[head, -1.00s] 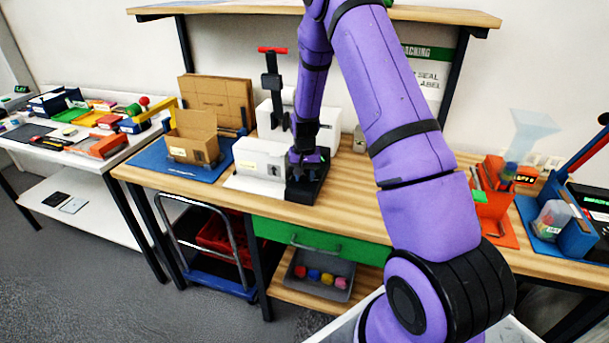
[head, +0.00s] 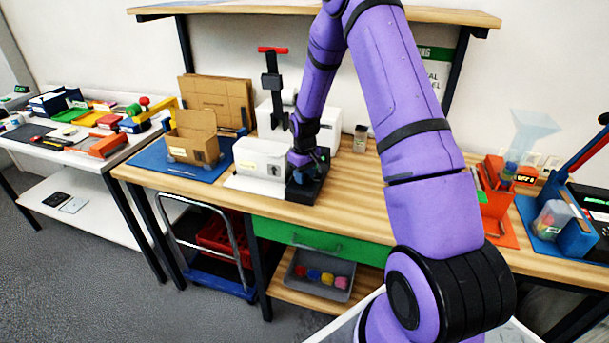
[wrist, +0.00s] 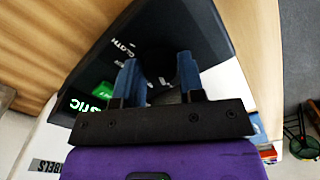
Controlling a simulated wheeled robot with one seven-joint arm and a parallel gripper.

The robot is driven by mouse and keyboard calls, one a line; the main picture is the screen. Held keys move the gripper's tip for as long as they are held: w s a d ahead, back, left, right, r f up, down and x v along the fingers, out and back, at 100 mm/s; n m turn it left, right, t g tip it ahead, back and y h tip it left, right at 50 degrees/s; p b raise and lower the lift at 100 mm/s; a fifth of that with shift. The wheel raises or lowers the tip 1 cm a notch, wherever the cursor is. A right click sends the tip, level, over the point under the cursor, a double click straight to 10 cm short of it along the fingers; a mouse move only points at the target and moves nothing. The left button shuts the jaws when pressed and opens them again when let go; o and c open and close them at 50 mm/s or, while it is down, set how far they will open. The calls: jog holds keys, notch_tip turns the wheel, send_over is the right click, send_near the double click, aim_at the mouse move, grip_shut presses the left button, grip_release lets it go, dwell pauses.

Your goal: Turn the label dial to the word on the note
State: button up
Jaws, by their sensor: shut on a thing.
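The label unit (head: 306,187) is a black sloped box on the wooden bench, beside a white box (head: 262,158). In the wrist view its black face (wrist: 168,25) carries white words around the dial; one reads CLOTH, others are cut off or covered. A green-lit display (wrist: 88,106) is partly hidden and hard to read. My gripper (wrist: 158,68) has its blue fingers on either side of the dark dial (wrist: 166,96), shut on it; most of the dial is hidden. A pale yellow note (head: 248,166) seems to be on the white box; its word is too small to read.
A red-handled press (head: 272,80) stands behind the unit. A cardboard box (head: 193,140) on a blue mat is to the left. An orange station (head: 495,195) is to the right. The bench between is mostly clear.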

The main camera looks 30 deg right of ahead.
jog(key=shift+n, duration=0.6)
jog(key=o, duration=0.9)
jog(key=shift+r, duration=0.1)
notch_tip(320, 180, up, 11)
jog(key=shift+f, duration=0.2)
jog(key=shift+r, duration=0.1)
